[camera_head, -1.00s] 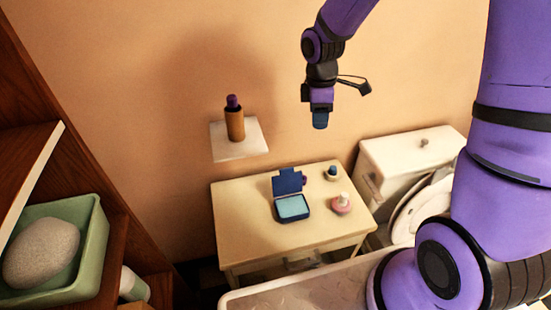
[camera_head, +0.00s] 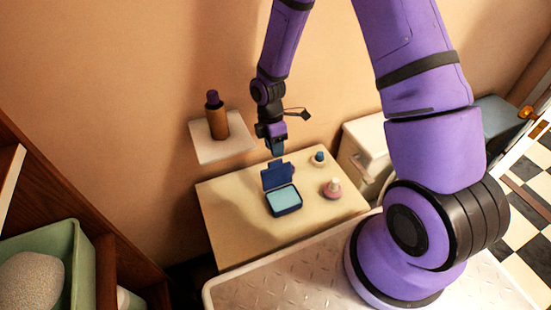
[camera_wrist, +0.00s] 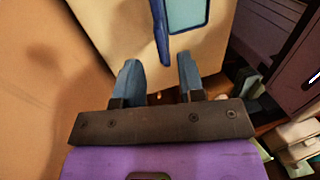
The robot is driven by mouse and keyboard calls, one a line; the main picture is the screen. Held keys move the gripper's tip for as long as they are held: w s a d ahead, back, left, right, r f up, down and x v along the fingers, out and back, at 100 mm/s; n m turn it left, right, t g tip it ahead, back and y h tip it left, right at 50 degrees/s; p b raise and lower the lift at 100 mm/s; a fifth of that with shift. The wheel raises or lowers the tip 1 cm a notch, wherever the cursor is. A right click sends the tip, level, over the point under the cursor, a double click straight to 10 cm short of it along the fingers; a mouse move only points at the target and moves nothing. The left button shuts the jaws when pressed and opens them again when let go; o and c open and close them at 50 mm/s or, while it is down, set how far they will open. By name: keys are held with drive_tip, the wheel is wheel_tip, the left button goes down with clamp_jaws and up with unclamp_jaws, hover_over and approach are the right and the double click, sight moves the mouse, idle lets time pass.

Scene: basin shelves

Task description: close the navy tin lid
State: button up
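The navy tin (camera_head: 285,210) sits on the pale cabinet top with light blue contents in its base. Its lid (camera_head: 277,176) stands up, open, at the back of the base. My gripper (camera_head: 276,150) is just above and behind the lid in the head view, pointing down. In the wrist view, my gripper's two blue-grey fingers (camera_wrist: 160,68) are apart with nothing held. The lid (camera_wrist: 159,30) shows nearly edge-on there, its end near the gap between the fingertips. The tin base (camera_wrist: 205,28) is beside it, cut by the top edge. I cannot tell whether a finger touches the lid.
On the cabinet top (camera_head: 235,225), a blue-capped jar (camera_head: 319,160) and a pink bottle (camera_head: 333,189) stand right of the tin. A brown bottle (camera_head: 216,124) stands on a small wall shelf (camera_head: 208,150). A green bin (camera_head: 75,262) is at the lower left.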

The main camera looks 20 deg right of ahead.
sight(276, 160)
drive_tip(key=shift+x, duration=2.45)
clamp_jaws()
